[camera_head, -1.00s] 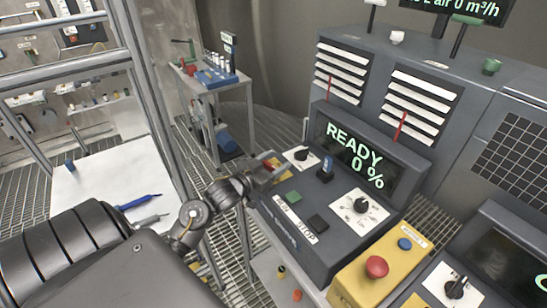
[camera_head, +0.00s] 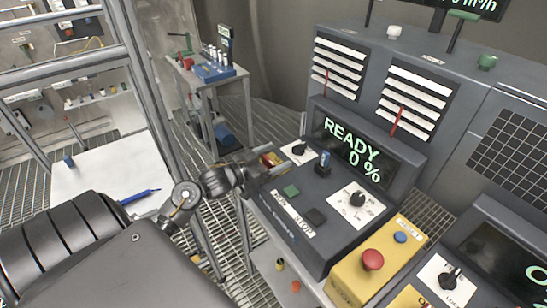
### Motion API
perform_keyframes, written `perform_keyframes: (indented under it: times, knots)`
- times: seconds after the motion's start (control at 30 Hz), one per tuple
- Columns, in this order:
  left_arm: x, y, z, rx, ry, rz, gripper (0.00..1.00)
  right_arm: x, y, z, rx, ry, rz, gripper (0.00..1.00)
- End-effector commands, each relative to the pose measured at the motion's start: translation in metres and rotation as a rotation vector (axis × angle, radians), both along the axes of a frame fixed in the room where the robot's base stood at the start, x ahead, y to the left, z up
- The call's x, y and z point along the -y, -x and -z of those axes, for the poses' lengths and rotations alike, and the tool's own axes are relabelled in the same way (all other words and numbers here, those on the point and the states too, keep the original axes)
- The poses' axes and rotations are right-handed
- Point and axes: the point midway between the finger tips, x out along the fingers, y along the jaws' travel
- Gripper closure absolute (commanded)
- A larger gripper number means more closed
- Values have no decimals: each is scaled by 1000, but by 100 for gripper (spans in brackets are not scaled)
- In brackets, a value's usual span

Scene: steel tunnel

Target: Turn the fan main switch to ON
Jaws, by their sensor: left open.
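The dark fan console (camera_head: 283,236) has a lit screen (camera_head: 350,152) reading READY 0 %. At its far left corner a black rotary knob (camera_head: 298,149) sits on a white plate; its small lettering is unreadable, so I cannot confirm it is the main switch. A second black knob (camera_head: 357,199) with a dial scale is at the right of the panel. My left gripper (camera_head: 270,161) is open at the console's left edge, just left of the first knob and apart from it. Its fingers are small and partly hidden by the wrist. My right gripper is out of view.
A blue-topped lever (camera_head: 323,163) stands beside the first knob. Green (camera_head: 291,191) and black (camera_head: 316,216) buttons lie nearer. A yellow box with a red emergency button (camera_head: 372,260) stands to the right. A white table (camera_head: 95,180) is left, behind my arm.

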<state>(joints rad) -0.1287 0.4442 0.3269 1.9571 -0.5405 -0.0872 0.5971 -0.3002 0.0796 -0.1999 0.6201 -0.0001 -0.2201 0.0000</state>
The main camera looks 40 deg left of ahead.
Motion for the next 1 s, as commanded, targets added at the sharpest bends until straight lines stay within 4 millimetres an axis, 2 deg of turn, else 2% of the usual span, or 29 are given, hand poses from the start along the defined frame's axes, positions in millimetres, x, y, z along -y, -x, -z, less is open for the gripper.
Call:
perform_keyframes:
  times: [0.17, 0.6, 0.8, 1.0]
  knots:
    - [-3, 9, 2, 0, -1, -1, 22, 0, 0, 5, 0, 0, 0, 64]
    - [-27, 86, 4, -2, -3, 1, 22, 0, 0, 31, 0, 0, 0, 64]
    - [-32, 101, 1, -1, 0, 1, 22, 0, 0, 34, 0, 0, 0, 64]
    - [-32, 103, 0, 1, 0, 1, 22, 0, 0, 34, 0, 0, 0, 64]
